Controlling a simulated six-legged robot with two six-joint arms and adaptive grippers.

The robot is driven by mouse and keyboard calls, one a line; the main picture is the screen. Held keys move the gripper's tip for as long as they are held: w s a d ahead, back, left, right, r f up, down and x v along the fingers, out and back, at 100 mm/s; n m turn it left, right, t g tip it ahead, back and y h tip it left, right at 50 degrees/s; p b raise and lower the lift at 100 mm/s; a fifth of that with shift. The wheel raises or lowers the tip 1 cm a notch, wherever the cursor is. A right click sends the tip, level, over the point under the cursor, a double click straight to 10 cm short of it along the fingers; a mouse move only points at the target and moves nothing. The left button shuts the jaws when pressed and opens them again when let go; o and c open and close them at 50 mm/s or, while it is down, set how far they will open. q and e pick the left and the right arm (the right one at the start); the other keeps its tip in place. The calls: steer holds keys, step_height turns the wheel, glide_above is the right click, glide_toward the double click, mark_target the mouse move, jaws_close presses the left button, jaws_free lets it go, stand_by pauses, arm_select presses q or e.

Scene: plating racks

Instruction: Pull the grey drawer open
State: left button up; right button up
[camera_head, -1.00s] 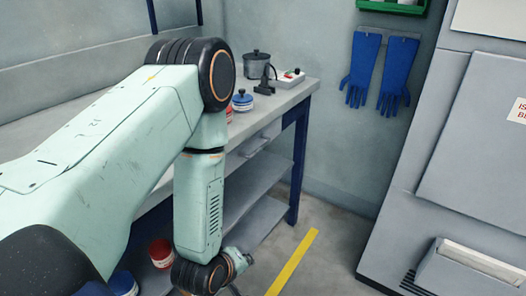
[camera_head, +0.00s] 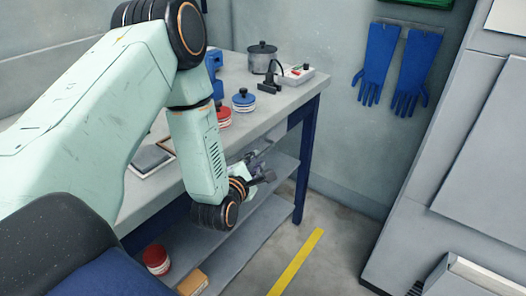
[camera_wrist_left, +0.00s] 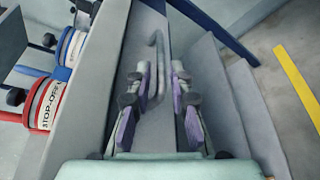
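The grey drawer (camera_wrist_left: 138,36) sits under the front edge of the workbench; in the head view it is mostly hidden behind my gripper. Its bent grey bar handle (camera_wrist_left: 158,55) shows in the left wrist view, between the finger pads. My left gripper (camera_head: 262,168) is in front of the bench just below the top; it also shows in the left wrist view (camera_wrist_left: 161,72). Its fingers are open, one on each side of the handle, with a gap to the right finger. Contact with the left finger cannot be told. My right gripper is not in view.
On the bench (camera_head: 285,106) stand a dark pot (camera_head: 262,58), a blue-lidded tin (camera_head: 243,100), a red tin (camera_head: 222,116) and a control box (camera_head: 297,74). A lower shelf (camera_head: 222,252) runs below. Open floor with a yellow line (camera_head: 297,262) lies to the right.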

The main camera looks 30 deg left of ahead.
mark_target(262, 155)
arm_select(q)
steer(key=x, duration=0.2)
steer(key=b+x, duration=0.1)
steer(key=x, duration=0.1)
steer(key=shift+w+d+f, duration=0.1)
steer(key=shift+w+d, duration=0.05)
steer(key=shift+w, duration=0.25)
steer(key=shift+w+a+f, duration=0.25)
steer(key=shift+w+a, duration=0.05)
steer(key=shift+w, duration=0.35)
steer(key=shift+d+r, duration=0.1)
steer(key=shift+r, duration=0.05)
steer(key=shift+c, duration=0.3)
jaws_close()
